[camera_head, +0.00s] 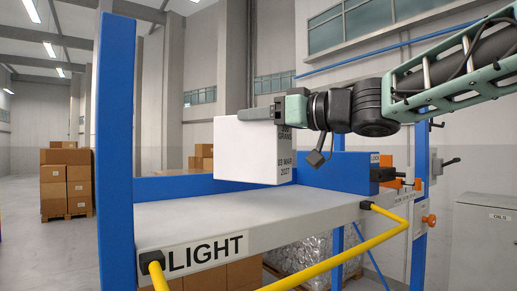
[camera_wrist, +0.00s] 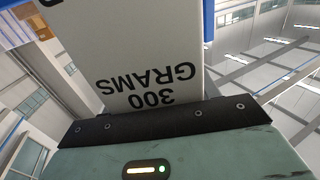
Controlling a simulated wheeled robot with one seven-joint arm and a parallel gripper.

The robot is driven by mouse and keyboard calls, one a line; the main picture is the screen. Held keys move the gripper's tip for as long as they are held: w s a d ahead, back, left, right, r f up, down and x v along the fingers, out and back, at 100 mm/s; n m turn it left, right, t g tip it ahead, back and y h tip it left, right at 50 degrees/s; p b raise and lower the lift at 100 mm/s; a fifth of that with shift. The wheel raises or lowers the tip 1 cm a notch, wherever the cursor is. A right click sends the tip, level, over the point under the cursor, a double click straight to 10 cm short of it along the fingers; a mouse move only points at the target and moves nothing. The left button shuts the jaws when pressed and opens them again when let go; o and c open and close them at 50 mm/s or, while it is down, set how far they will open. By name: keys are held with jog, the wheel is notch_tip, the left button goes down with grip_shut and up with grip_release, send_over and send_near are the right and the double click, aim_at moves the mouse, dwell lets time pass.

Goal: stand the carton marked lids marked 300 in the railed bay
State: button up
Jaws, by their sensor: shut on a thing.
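A white carton (camera_head: 240,152) is in my gripper (camera_head: 260,114), which is shut on its upper part. Its right side reads "GRAMS" and "03 MAR 2027" in the head view. In the wrist view the carton (camera_wrist: 135,50) shows "300 GRAMS" upside down. No "lids" marking is readable. The carton looks upright, over a grey shelf (camera_head: 300,215) with blue rails (camera_head: 170,187) along its back. I cannot tell whether its bottom touches the shelf. A front label (camera_head: 206,254) reads "LIGHT". Which part is the railed bay is not marked.
A blue post (camera_head: 115,130) rises at the shelf's left end. A yellow bar (camera_head: 340,258) runs in front. Orange clamps (camera_head: 395,183) sit at the right end. A grey cabinet (camera_head: 485,240) marked "OILS" stands right. The visible shelf top is bare.

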aim_at(263, 137)
jog(key=shift+f, duration=2)
jog(key=shift+f, duration=0.2)
jog(key=o, duration=1.5)
jog(key=shift+o, duration=0.2)
jog(key=shift+r, duration=0.2)
jog(key=b+v, duration=0.3)
jog(key=v, duration=0.9)
jog(key=shift+b, duration=0.3)
jog(key=shift+f, duration=0.1)
